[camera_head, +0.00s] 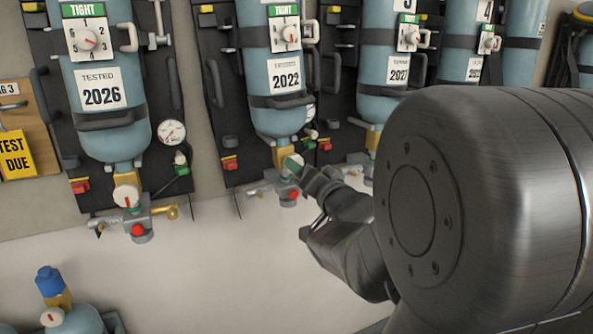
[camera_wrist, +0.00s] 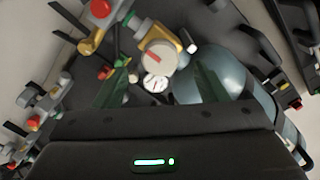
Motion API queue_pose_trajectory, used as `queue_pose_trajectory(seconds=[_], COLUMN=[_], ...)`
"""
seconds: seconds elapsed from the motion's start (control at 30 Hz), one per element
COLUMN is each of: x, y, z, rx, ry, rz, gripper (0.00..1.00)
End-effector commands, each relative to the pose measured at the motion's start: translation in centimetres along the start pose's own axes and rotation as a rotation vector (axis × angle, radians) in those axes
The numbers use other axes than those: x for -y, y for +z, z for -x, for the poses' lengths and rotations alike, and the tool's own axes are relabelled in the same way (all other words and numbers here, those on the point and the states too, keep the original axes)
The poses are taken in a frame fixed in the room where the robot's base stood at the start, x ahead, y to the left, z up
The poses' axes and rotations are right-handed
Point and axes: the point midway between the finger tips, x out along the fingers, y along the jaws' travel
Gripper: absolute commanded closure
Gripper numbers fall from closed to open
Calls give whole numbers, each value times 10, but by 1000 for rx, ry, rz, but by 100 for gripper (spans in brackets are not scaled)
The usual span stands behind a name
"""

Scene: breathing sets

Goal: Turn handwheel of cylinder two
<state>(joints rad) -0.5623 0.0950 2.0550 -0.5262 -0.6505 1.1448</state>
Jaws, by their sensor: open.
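The second cylinder from the left (camera_head: 270,105) is pale blue, hangs upside down and carries a 2022 label. Its handwheel (camera_head: 293,164) is at the lower neck, partly hidden by my gripper (camera_head: 308,187). In the wrist view the handwheel (camera_wrist: 159,57) is a round pale knob with a red mark, on a brass valve (camera_wrist: 181,37). My gripper also shows in the wrist view (camera_wrist: 160,68), its dark green-tinted fingers apart on either side of the handwheel in the picture. It is open and holds nothing. Whether the fingers touch the wheel I cannot tell.
A small gauge (camera_wrist: 155,84) shows just below the handwheel in the wrist view. The left neighbour cylinder (camera_head: 104,100) is labelled 2026; other cylinders (camera_head: 384,72) hang to the right. A blue-capped cylinder (camera_head: 50,283) stands lower left. My arm hides the lower right.

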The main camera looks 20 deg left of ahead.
Motion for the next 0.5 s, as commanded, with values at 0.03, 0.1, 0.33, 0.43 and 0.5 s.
queue_pose_trajectory(seconds=[0.03,0.1,0.33,0.43,0.5], x=[-1,-1,0,0,0], y=[0,0,-1,0,0], z=[12,25,60,68,71], rx=[-3,-3,-3,-1,-1], ry=[1,1,1,1,1], rz=[3,2,2,2,1], gripper=[34,34,34,34,34])
